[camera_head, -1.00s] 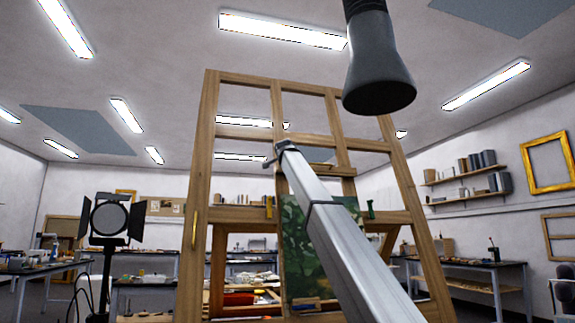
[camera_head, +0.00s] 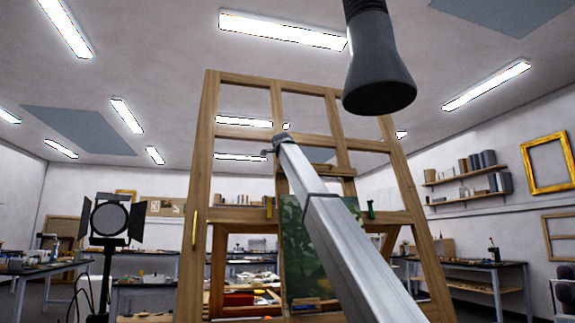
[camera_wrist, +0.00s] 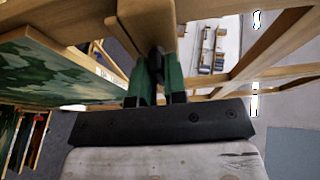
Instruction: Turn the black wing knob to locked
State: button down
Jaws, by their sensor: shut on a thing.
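In the wrist view my gripper (camera_wrist: 157,84) has two green fingers rising from a dark bar. They are closed on the black wing knob (camera_wrist: 155,62), which shows as a small dark shape between the fingertips. The knob sits against a wooden post (camera_wrist: 147,22) of the easel. The fingers hide most of it, so its wing angle and any locked mark cannot be read. In the head view the tall wooden easel (camera_head: 202,150) stands ahead, with my silver arm across it. I cannot make out the knob or the fingers there.
A green painting (camera_head: 303,245) rests on the easel behind my arm; it also fills the left of the wrist view (camera_wrist: 50,70). A black studio lamp (camera_head: 108,218) stands at left. A dark cone-shaped fixture (camera_head: 380,80) hangs above. Workbenches line the room.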

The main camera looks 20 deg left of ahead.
jog(key=shift+a+r, duration=0.1)
jog(key=c, duration=1.2)
grip_release()
jog(key=shift+s, duration=0.15)
jog(key=v, duration=1)
jog(key=shift+s, duration=0.25)
